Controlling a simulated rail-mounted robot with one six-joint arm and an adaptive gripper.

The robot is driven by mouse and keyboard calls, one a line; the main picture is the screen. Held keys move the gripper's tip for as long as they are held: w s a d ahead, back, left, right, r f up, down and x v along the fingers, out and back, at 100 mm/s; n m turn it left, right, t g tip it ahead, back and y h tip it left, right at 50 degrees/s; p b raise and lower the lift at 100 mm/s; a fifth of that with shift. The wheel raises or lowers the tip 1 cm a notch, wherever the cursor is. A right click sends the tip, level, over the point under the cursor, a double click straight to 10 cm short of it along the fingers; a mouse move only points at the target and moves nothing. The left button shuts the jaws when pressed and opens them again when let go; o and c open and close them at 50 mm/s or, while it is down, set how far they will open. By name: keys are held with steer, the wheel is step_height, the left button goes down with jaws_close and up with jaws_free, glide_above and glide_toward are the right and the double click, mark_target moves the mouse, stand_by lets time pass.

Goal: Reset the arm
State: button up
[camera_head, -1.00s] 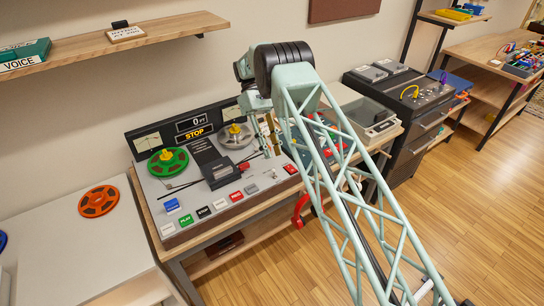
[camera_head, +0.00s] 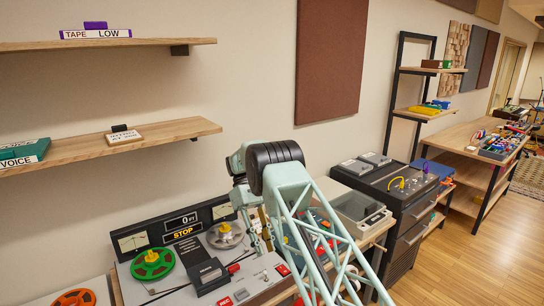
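My arm, a pale green lattice boom with a dark ribbed joint, rises from the bottom of the view and reaches over the tape machine (camera_head: 207,297). My gripper (camera_head: 262,240) hangs down behind the joint at the machine's right part. It is small and partly hidden by the arm, so I cannot see whether its fingers are open or shut. The machine carries a green reel (camera_head: 152,264) on the left and a grey reel (camera_head: 225,235) with a yellow hub on the right. Its display (camera_head: 183,229) reads 0 FT and STOP.
Two wall shelves (camera_head: 100,147) hold labelled boxes at the left. An orange reel (camera_head: 74,298) lies at the bottom left. A dark cabinet (camera_head: 405,200) with a yellow cable stands right of the machine. A workbench (camera_head: 455,137) is farther right. Open wooden floor (camera_head: 470,265) lies at the lower right.

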steer(key=s+d+r+m+t+y, duration=0.1)
steer(key=s+d+r, duration=0.25)
steer(key=r, duration=0.55)
steer(key=s+d+r+m+t+y+b, duration=0.1)
steer(key=s+d+r+t, duration=0.2)
steer(key=r, duration=0.7)
steer(key=s+d+r+m+y, duration=0.1)
steer(key=s+d+r, duration=0.3)
steer(key=r, duration=0.5)
steer(key=s+d+r+m+t+b, duration=0.1)
steer(key=s+d+r+t, duration=0.1)
steer(key=s+d+r, duration=0.45)
steer(key=s+d+r+m+t, duration=0.15)
steer(key=s+r, duration=0.25)
steer(key=s, duration=0.5)
steer(key=s+d+f+m+t, duration=0.2)
steer(key=s, duration=1.2)
steer(key=s+d+f+m+t+y+b, duration=0.1)
steer(key=s+d+f+m+t, duration=0.1)
steer(key=s, duration=1.2)
steer(key=shift+s+d+f+t, duration=0.4)
steer(key=shift+d+f, duration=0.15)
steer(key=shift+d, duration=0.3)
